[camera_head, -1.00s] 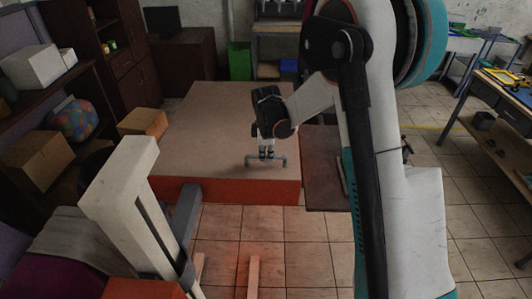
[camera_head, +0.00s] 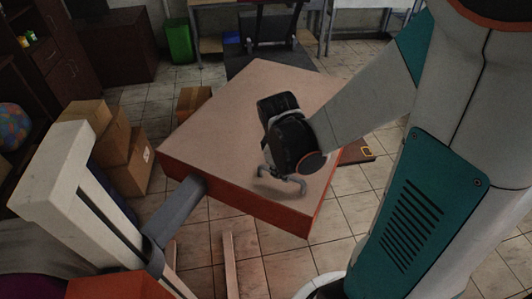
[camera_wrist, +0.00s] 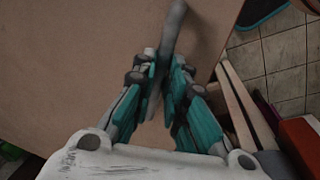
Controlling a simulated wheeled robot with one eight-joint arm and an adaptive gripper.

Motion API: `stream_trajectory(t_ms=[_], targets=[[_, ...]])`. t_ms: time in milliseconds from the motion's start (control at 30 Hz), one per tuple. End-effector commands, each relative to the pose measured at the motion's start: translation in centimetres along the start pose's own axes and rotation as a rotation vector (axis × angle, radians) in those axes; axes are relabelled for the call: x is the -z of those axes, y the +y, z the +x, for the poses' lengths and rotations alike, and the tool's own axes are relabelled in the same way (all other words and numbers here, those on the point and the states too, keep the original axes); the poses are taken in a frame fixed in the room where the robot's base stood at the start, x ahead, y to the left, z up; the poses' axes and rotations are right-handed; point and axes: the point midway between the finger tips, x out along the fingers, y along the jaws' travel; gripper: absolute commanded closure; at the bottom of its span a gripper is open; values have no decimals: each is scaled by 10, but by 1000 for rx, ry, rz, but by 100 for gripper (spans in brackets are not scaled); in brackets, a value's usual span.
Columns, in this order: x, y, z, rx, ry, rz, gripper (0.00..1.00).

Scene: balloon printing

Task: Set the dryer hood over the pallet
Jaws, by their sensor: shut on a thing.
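The dryer hood is a large flat box with a tan top and orange-red sides (camera_head: 240,205), in the middle of the head view. A grey arm (camera_head: 172,212) joins it to a pale post (camera_head: 72,180) on the left. My gripper (camera_head: 284,178) is shut on the hood's grey bar handle (camera_head: 292,186), near the front right corner. The wrist view shows my gripper's fingers (camera_wrist: 160,82) closed around this handle (camera_wrist: 173,25) above the tan top. A dark flat board (camera_head: 358,151) shows partly beyond the hood's right edge; I cannot tell whether it is the pallet.
A black flat surface (camera_head: 268,62) lies behind the hood. Cardboard boxes (camera_head: 130,165) are stacked at the left, and a green bin (camera_head: 179,41) stands at the back. Pale wooden beams (camera_head: 230,262) lie low in front of the hood. Tiled floor is open at the front right.

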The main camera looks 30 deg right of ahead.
Motion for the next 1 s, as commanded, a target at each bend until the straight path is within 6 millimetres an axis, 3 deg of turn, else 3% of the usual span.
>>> stream_trajectory(t_ms=[300,800,833,900,1000], targets=[[-33,-25,-6,-3,-16,89,100],[-41,-32,-7,2,-24,108,100],[-41,-33,-7,2,-24,108,82],[-41,-33,-7,2,-24,108,67],[-40,-32,-7,1,-22,107,67]])
